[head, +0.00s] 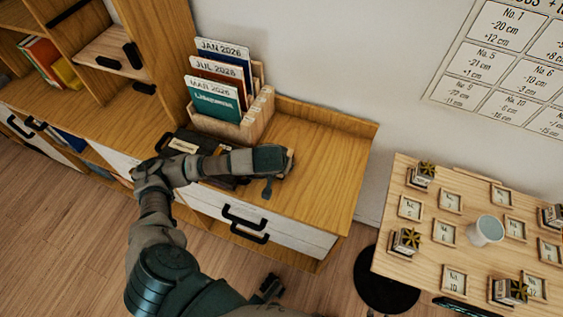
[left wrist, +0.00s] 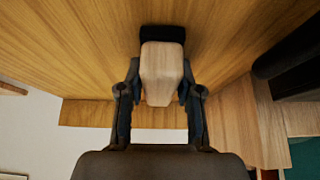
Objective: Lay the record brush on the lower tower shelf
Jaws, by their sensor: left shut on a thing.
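My left gripper (head: 279,172) is over the wooden sideboard top (head: 325,150), right of the record divider box, with its jaws partly hidden by my own wrist. In the left wrist view my left gripper (left wrist: 160,92) is shut on the record brush (left wrist: 162,72), a pale wooden block with a black end. A broad wooden surface lies behind the brush; I cannot tell whether they touch. The wooden tower (head: 160,40) stands at the upper left, with a lower shelf board (head: 108,50) bearing dark pieces.
The divider box (head: 255,115) with upright dated cards stands at the wall. A dark boxy item (head: 180,143) lies partly under my forearm. Books (head: 42,57) fill a left compartment. A table (head: 395,262) with small boxes and a white cup (head: 486,230) is at right.

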